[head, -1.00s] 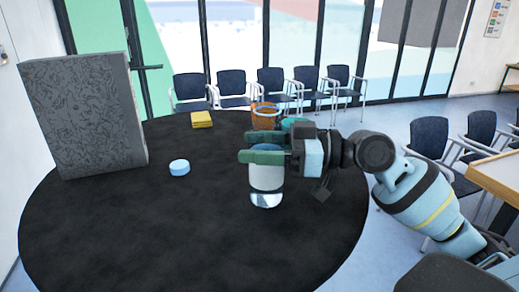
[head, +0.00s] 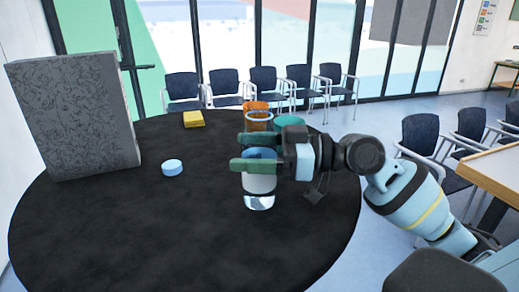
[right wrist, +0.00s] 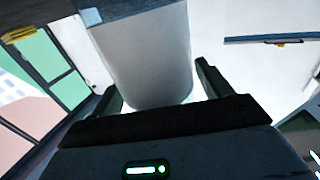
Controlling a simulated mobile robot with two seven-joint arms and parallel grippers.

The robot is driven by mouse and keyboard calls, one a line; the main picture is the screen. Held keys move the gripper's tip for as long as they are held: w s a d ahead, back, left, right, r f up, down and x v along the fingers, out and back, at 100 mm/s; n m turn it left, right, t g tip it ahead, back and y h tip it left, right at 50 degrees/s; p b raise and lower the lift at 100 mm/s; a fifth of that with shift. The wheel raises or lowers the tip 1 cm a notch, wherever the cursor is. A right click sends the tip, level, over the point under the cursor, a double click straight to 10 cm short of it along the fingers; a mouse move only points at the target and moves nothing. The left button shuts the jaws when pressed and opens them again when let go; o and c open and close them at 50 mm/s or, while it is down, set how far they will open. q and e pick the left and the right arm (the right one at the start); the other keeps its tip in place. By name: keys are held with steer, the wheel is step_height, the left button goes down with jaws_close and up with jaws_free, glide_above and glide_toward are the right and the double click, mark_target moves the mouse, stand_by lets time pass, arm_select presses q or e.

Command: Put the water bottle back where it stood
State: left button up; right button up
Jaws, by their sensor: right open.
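The water bottle (head: 259,187), white with a clear lower end and a blue upper part, is upright at the black round table (head: 180,235). Its base appears to rest on the tabletop. My right gripper (head: 240,152) is open, with its two green fingers on either side of the bottle's upper part. In the right wrist view the pale bottle (right wrist: 150,60) stands between the two dark fingers (right wrist: 165,90), with a visible gap on the right. The near finger hides part of the bottle in the head view. My left gripper is not in view.
An orange cup (head: 259,120) and a teal item (head: 289,123) are just behind my right gripper. A blue round puck (head: 172,167), a yellow block (head: 193,119) and a tall grey patterned panel (head: 75,115) stand further left.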

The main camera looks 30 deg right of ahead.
steer(key=shift+d+r, duration=0.1)
steer(key=shift+s+d, duration=0.35)
steer(key=shift+d, duration=0.2)
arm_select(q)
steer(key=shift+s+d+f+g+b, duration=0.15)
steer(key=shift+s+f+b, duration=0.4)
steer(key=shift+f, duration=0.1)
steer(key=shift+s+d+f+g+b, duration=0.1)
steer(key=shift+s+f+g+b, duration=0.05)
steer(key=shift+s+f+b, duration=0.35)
arm_select(e)
steer(key=v, duration=1)
steer(key=shift+s+d, duration=0.2)
steer(key=shift+s, duration=0.05)
